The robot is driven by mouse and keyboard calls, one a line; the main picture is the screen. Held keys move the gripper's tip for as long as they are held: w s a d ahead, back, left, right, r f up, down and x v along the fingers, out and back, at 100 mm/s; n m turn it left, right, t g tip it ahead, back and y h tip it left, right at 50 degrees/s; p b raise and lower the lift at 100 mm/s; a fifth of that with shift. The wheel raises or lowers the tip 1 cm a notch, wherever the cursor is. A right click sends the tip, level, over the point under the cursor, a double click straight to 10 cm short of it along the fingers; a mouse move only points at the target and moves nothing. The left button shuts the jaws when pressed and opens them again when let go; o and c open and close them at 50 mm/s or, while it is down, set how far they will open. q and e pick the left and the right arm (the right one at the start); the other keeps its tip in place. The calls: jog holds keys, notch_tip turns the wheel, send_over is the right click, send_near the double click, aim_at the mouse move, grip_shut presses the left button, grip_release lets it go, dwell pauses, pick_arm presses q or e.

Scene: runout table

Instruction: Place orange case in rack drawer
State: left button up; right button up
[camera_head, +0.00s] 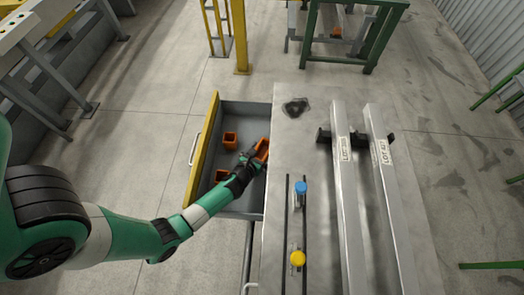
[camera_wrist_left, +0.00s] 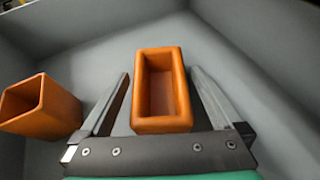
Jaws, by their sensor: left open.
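An orange open-topped case (camera_head: 262,148) is at the far right side of the open grey drawer (camera_head: 255,110), which has a yellow front. My left gripper (camera_head: 257,158) reaches down at this case. In the left wrist view its fingers are open, one on each side of the orange case (camera_wrist_left: 183,85), with gaps visible beside it. The case is within the grey drawer walls; whether it rests fully on the floor is unclear. Two more orange cases stand in the drawer, one further back (camera_head: 230,140) and one nearer (camera_head: 221,175). My right gripper is not in view.
The metal table (camera_head: 283,155) adjoins the drawer on the right. It carries two long labelled bars (camera_head: 347,190), a blue knob (camera_head: 301,187), a yellow knob (camera_head: 298,258) and a dark patch (camera_head: 296,106). A yellow post (camera_head: 240,40) stands behind the drawer.

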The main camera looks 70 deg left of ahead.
pick_arm(q)
jog(key=shift+s+r, duration=0.1)
jog(key=shift+r, duration=0.15)
jog(key=p+v, duration=0.3)
jog(key=v, duration=0.8)
jog(key=shift+s+d+p, duration=0.3)
jog(key=shift+d+p, duration=0.05)
jog(key=shift+w+r, duration=0.1)
